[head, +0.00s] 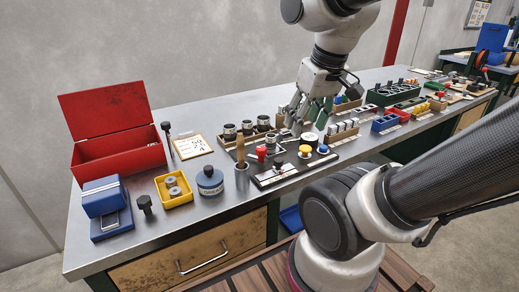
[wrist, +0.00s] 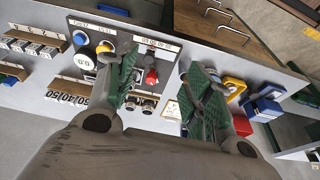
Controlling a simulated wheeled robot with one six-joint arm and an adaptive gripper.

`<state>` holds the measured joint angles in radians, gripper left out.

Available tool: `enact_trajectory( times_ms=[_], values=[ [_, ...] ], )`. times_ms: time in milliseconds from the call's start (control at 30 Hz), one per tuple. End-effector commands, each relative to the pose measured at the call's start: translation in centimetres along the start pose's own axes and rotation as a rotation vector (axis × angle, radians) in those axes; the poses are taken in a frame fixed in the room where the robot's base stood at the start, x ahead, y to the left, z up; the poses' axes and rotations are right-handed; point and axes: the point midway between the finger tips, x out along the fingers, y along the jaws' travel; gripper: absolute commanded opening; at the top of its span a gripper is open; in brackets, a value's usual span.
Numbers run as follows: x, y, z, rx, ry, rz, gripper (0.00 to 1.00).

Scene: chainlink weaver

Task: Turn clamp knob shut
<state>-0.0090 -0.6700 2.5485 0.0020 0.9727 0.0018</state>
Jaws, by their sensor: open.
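A dark control board (head: 290,172) lies on the bench. It carries a red knob (head: 261,153), a yellow button (head: 305,150) and a blue button (head: 323,149). My gripper (head: 303,118) is open, fingers pointing down over the back of the board. In the wrist view its green-padded fingers (wrist: 162,88) are spread and empty, apart from the red knob. The fingers partly hide the board.
A red toolbox (head: 118,150), yellow bin (head: 174,188) and blue jar (head: 210,181) are farther left. Block racks (head: 342,130) crowd the right.

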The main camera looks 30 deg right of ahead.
Motion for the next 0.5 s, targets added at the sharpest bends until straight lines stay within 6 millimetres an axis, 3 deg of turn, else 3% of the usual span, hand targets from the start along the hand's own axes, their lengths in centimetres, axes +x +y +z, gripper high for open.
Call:
enact_trajectory(
  times_ms=[233, 500],
  values=[
    [5.8, -0.5, -4.4, -0.114, -0.236, -0.008, 0.51],
    [13.0, -1.0, -10.4, -0.544, -0.337, -0.075, 0.51]
  ],
)
